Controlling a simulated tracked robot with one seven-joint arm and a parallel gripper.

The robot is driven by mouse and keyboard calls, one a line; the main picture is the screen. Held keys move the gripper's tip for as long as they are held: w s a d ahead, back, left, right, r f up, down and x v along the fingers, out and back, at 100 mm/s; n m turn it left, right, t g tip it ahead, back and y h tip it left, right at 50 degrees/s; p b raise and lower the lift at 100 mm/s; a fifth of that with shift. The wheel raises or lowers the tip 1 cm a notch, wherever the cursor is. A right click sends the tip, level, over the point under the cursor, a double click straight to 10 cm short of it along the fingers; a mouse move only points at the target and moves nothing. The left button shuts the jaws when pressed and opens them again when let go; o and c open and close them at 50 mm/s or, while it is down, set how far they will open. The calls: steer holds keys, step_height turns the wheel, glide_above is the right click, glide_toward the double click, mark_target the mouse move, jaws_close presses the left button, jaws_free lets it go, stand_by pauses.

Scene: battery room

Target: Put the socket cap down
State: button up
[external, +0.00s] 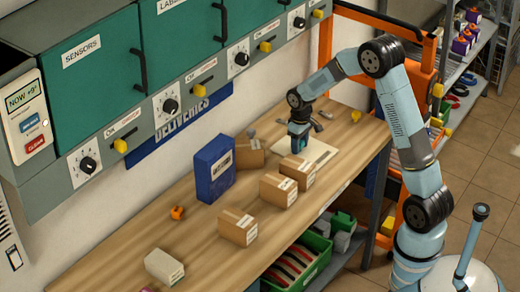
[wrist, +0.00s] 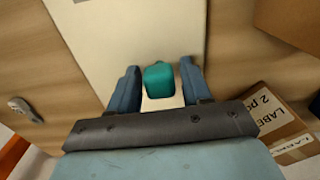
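A teal cap-like piece, which I take to be the socket cap (wrist: 158,78), shows in the wrist view over a pale board (wrist: 125,25). My gripper (wrist: 158,85) has its two blue fingers on either side of this piece. The fingers stand apart, with a narrow gap visible on the right side; the left side is nearly touching. I cannot tell whether the piece rests fully on the board.
Cardboard boxes (external: 278,189) and a blue box (external: 214,167) stand left of and in front of the board on the wooden bench (external: 130,245). A labelled box (wrist: 272,118) is close on the right in the wrist view. A grey metal item (wrist: 24,108) lies left.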

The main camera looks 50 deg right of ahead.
steer(key=shift+o, duration=0.9)
steer(key=shift+r, duration=0.15)
